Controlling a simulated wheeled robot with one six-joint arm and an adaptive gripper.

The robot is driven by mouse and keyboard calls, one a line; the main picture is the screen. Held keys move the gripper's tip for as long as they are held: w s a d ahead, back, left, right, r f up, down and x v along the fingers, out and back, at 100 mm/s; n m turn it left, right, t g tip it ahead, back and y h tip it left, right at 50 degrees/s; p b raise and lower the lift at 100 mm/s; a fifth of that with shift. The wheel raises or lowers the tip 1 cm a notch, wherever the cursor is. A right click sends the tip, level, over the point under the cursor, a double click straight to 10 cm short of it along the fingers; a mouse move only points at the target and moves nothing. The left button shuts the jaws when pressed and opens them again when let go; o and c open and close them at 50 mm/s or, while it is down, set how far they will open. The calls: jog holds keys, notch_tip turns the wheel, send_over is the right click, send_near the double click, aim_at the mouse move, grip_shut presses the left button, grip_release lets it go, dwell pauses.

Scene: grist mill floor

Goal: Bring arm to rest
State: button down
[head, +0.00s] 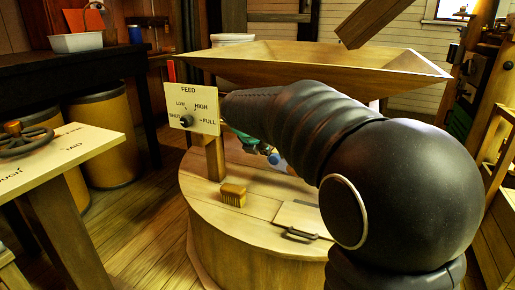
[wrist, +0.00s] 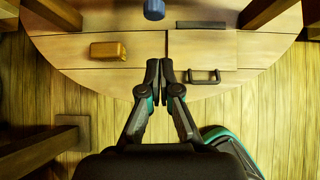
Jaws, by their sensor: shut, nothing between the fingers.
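My arm reaches across the right half of the head view, over a round wooden millstone casing (head: 215,235). In the wrist view my gripper (wrist: 166,72) is shut, with its fingertips together and nothing between them. It hangs over the front edge of the casing, which also shows in the wrist view (wrist: 90,60). In the head view the arm hides most of the gripper; only a green part shows beneath the arm.
A brush (head: 233,195) and a hatch with a dark handle (head: 298,234) are on the casing. A wooden hopper (head: 310,62) stands above it. A feed panel with a knob (head: 186,121) is close by the arm. A handwheel (head: 25,140) sits on a stand at left.

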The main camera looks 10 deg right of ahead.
jog(key=s+a+f+m+g+y, duration=0.25)
jog(key=s+f+m, duration=0.55)
jog(key=m, duration=0.7)
jog(key=s+m+y, duration=0.2)
jog(key=s+m, duration=1.2)
jog(key=s, duration=1.3)
jog(key=shift+t, duration=0.45)
